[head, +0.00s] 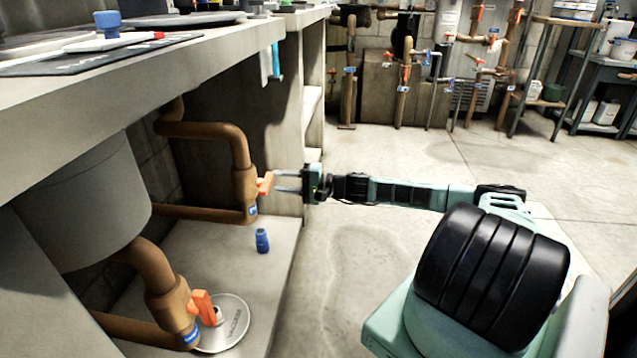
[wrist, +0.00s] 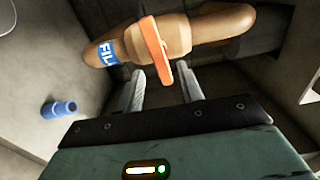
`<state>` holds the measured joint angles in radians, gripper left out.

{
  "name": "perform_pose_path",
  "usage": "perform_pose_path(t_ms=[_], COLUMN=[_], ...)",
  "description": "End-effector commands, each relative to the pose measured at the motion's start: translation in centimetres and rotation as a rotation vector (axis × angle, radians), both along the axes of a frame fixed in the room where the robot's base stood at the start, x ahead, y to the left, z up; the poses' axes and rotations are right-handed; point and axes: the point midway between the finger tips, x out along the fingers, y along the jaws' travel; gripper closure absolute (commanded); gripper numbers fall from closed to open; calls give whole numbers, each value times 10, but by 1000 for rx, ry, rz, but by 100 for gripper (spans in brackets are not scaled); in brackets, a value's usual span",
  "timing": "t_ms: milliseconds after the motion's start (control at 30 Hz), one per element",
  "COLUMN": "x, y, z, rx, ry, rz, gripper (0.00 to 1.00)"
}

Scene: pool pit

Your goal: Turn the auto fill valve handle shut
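The fill valve has an orange handle (head: 265,184) on a brown pipe (head: 243,190) under the counter. In the wrist view the handle (wrist: 155,45) lies across the valve body (wrist: 170,35), beside a blue label (wrist: 106,53) reading "FIL", its last part hidden. My gripper (head: 276,181) reaches it from the right in the head view. In the wrist view my gripper (wrist: 160,72) is open, with the handle's near end between or just ahead of its fingertips. I cannot tell whether either finger touches it.
A second orange-handled valve (head: 203,307) sits lower on the left, near a round metal plate (head: 233,325). The counter (head: 140,75) overhangs the pipes. Open floor (head: 365,265) lies to the right.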

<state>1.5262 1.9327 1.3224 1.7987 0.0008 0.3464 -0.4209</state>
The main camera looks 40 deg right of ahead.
Motion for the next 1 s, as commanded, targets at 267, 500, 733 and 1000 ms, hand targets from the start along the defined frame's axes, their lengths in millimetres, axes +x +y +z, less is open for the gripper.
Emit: perform_pose_path(t_ms=[267, 500, 733, 1000], x=[-53, -93, -113, -116], y=[-42, -72, -87, -89], z=[4, 2, 0, 0], rx=[1, 0, 2, 2], ry=[1, 1, 2, 0], rz=[-4, 0, 3, 5], gripper=[63, 63, 63, 63])
